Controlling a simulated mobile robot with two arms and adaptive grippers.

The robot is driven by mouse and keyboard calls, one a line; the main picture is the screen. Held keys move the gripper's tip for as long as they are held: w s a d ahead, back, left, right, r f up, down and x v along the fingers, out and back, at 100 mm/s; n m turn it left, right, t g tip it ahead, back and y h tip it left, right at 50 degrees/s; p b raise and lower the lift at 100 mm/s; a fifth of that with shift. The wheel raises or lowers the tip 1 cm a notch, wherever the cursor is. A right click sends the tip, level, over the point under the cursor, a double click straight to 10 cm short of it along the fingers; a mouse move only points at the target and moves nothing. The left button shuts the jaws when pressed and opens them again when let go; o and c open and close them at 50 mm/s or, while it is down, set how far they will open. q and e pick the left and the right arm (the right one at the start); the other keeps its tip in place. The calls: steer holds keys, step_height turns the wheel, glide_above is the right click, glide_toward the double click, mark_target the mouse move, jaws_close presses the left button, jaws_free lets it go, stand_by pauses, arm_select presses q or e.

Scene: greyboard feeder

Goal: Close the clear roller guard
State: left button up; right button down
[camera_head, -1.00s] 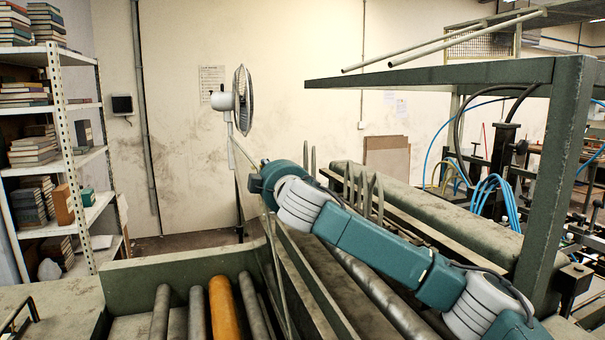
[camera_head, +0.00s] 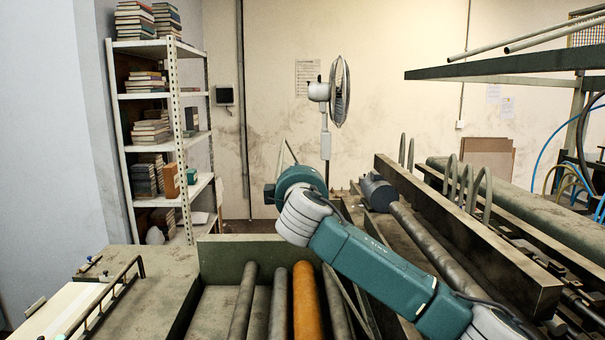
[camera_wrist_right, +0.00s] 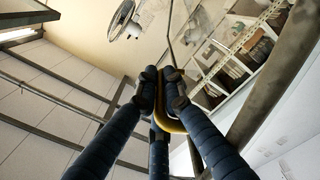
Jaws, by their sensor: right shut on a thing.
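My right arm comes in from the right in the head view, over the feeder, and its gripper is hidden there behind the wrist. In the right wrist view, my right gripper (camera_wrist_right: 164,88) is shut on a yellow handle (camera_wrist_right: 176,124) with dark ends. The handle's loop shows between and below the fingers. The clear roller guard itself is hard to make out, because its panel is see-through. I cannot tell its exact tilt. An orange roller (camera_head: 306,305) lies among grey rollers (camera_head: 242,305) below and left of my right arm. My left gripper is not in view.
A green side plate (camera_head: 225,255) stands behind the rollers. A long metal beam (camera_head: 455,220) with upright hoops runs to the right of my arm. A fan (camera_head: 340,92) and a shelf of books (camera_head: 168,95) stand farther back. The air left of my arm looks free.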

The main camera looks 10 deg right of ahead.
steer(key=c, duration=1.9)
jaws_free()
steer(key=shift+d, duration=0.1)
steer(key=shift+o, duration=0.2)
steer(key=s, duration=1.2)
steer(key=shift+a, duration=0.35)
steer(key=shift+f, duration=0.1)
